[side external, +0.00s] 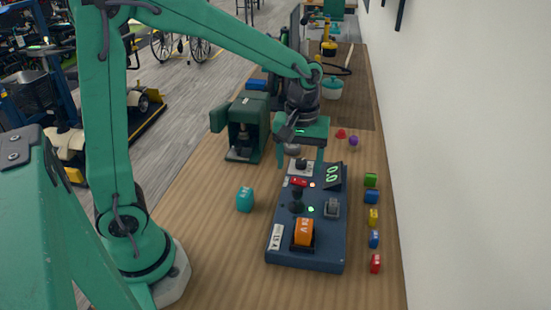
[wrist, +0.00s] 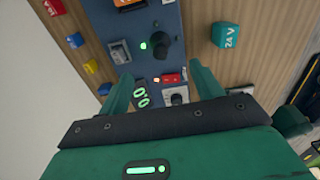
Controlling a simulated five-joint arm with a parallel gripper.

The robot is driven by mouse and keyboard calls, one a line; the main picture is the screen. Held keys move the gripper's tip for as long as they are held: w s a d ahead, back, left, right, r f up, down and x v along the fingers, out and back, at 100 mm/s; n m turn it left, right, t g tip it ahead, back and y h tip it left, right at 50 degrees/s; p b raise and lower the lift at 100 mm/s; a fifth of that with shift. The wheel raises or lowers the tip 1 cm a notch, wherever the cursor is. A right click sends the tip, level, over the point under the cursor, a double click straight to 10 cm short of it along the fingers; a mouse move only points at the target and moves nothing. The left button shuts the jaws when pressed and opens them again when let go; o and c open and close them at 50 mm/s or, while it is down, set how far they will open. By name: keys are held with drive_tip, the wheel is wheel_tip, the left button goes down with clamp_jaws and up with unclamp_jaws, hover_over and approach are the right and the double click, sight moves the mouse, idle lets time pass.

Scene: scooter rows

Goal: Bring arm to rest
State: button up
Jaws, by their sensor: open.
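My green gripper (side external: 300,140) hangs above the far end of the dark blue control panel (side external: 281,256) on the bench. In the wrist view my gripper (wrist: 158,76) has its two fingers apart with nothing held between them. Below them show a red switch (wrist: 172,77), a black knob (wrist: 165,46) and a green-lit display (wrist: 141,95).
A dark green machine (side external: 245,125) stands left of my gripper. Several small coloured blocks, among them a yellow one (side external: 373,217) and a red one (side external: 376,263), line the bench's right side near the wall. A teal pot (side external: 332,88) stands farther back. The bench (side external: 205,200) left of the teal block is clear.

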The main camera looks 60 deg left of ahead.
drive_tip(key=shift+r, duration=0.1)
drive_tip(key=shift+s+a+r, duration=0.1)
drive_tip(key=shift+s+r, duration=0.25)
drive_tip(key=shift+r, duration=0.05)
drive_tip(key=s+a+r+m+t, duration=0.1)
drive_tip(key=s+r+m+t, duration=0.1)
drive_tip(key=s, duration=0.5)
drive_tip(key=s+a+r+m+t, duration=0.2)
drive_tip(key=s+r+m+t, duration=0.1)
drive_tip(key=s+r+m, duration=0.2)
drive_tip(key=shift+s+a+r+m+t, duration=0.15)
drive_tip(key=shift+s+m+t, duration=0.15)
drive_tip(key=shift+s+m, duration=0.65)
